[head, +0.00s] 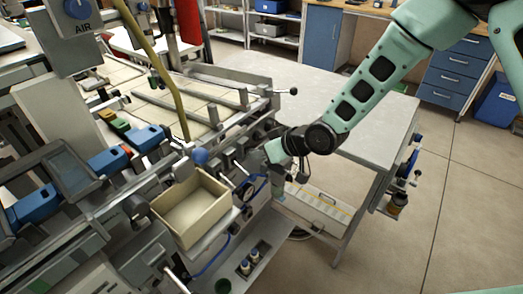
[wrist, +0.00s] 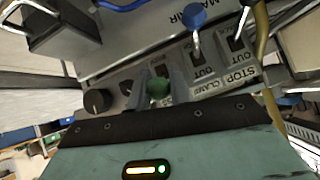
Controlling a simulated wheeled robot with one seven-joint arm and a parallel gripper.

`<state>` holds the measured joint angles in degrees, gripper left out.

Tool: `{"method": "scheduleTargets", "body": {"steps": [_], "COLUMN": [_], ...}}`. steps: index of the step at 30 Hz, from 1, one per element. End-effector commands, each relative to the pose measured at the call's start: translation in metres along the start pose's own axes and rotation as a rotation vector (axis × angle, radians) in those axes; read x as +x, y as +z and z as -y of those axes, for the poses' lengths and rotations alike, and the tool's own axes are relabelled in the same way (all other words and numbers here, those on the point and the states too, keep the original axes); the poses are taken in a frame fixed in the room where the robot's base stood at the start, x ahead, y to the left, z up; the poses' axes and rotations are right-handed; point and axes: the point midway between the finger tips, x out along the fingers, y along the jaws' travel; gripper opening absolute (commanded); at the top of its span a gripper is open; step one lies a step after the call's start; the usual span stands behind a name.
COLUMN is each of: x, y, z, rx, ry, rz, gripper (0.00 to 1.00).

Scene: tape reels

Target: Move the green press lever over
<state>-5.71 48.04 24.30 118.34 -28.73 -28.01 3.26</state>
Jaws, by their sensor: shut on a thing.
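The green press lever shows its round green knob (wrist: 158,87) in the wrist view, in front of a grey control panel (wrist: 125,88). My gripper (wrist: 160,93) has its two grey fingers on either side of the knob and is shut on it. The lever's shaft is hidden behind the fingers and hand. In the head view my gripper (head: 262,156) is at the front side of the machine, right of the tan bin. The green knob cannot be made out there.
A black dial (wrist: 97,101) is to the left. A tan bin (head: 222,187) sits left of my gripper. A grey table (head: 350,95) stands behind my arm.

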Motion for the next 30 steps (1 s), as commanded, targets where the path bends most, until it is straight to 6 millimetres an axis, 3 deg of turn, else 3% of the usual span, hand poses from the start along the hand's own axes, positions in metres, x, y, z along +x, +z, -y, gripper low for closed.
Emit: {"method": "scheduleTargets", "body": {"steps": [5, 6, 7, 16, 20, 30], "x": [0.000, 0.000, 0.000, -0.001, -0.010, -0.083], "y": [0.000, 0.000, 0.000, 0.000, -0.001, -0.001], "z": [-0.001, -0.001, -0.001, 0.000, -0.001, -0.002], "rx": [0.000, 0.000, 0.000, 0.000, 0.001, 0.001], "ry": [0.001, 0.001, 0.001, 0.001, 0.002, 0.005], "rz": [0.000, 0.000, 0.000, -0.001, -0.003, -0.003], "gripper": [0.00, 0.32, 0.40, 0.40, 0.40, 0.40]}}
